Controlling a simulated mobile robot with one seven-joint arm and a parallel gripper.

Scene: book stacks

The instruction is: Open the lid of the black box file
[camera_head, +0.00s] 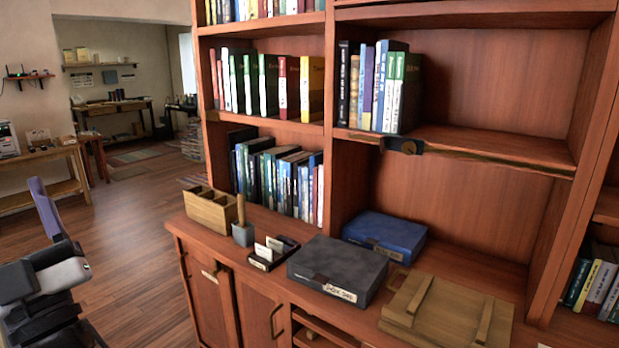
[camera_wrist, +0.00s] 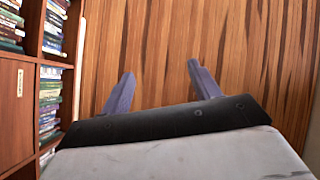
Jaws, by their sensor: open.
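The black box file (camera_head: 338,265) lies flat on the counter of the bookcase in the head view, with its lid down. A pale handwritten label is on its front right. My gripper (camera_wrist: 161,76) is open and empty, its two purple-blue fingers spread apart over the wooden floor in the wrist view. In the head view my gripper (camera_head: 47,208) is at the far left, well apart from the box file and out over the floor. The box file does not show in the wrist view.
A blue box file (camera_head: 384,234) lies behind the black one, and a wooden board with crossbars (camera_head: 447,306) lies to its right. A small black card holder (camera_head: 272,254), a grey pot (camera_head: 243,234) and a wooden organiser (camera_head: 210,209) stand to its left. A shelf (camera_head: 470,144) overhangs the counter.

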